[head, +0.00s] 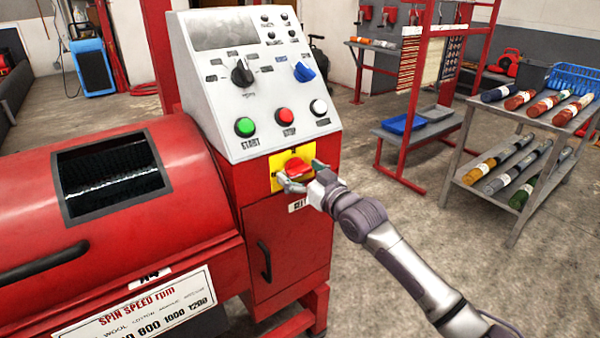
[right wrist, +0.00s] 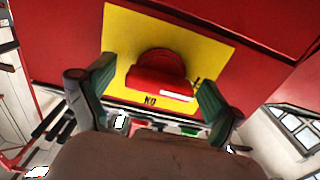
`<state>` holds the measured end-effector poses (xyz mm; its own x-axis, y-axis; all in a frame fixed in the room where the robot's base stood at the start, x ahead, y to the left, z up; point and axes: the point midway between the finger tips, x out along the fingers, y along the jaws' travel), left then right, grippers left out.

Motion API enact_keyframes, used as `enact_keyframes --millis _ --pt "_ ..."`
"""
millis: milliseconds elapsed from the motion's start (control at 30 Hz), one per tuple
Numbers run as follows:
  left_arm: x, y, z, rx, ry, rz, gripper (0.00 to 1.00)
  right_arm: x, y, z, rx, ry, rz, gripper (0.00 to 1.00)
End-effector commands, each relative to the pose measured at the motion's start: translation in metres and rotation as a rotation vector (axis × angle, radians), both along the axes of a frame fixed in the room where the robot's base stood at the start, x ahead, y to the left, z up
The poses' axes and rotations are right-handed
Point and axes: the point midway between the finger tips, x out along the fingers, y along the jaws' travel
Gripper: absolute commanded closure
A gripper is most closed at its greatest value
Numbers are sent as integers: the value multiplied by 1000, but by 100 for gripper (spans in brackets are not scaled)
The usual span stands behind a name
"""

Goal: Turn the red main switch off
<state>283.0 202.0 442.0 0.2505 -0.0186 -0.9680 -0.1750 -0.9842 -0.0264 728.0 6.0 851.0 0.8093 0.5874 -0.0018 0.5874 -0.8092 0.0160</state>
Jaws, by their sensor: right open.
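The red main switch (head: 295,167) is a red knob on a yellow plate (head: 276,181), low on the front of the machine's control panel. In the right wrist view the knob (right wrist: 158,72) has a raised grip bar with a white mark, and the yellow plate (right wrist: 205,48) carries an upside-down ON label beside it. My right gripper (head: 301,176) is open at the switch. In the right wrist view its green-padded fingers (right wrist: 155,88) stand on either side of the knob, with a gap on each side. My left gripper is not in view.
Above the switch are the green start button (head: 245,126), red stop button (head: 285,115) and a white button (head: 319,107). A cabinet door with a black handle (head: 264,260) is below. The red drum (head: 110,215) is left. A shelf with rolls (head: 522,140) stands right.

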Motion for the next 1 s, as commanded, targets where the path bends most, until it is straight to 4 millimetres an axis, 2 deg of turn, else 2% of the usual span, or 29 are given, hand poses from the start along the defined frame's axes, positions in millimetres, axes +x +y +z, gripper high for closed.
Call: enact_keyframes --millis 167,267,500,700,1000 --pt "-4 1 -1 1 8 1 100 -5 -4 0 1 -1 0 8" --pt "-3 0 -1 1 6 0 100 -16 -12 -1 1 0 1 8" --pt "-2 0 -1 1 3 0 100 -57 -42 -1 -1 2 0 8" --pt "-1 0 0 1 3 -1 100 -85 -62 -1 -1 0 -1 8" --pt "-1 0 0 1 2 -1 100 -98 -71 0 -1 1 0 8"
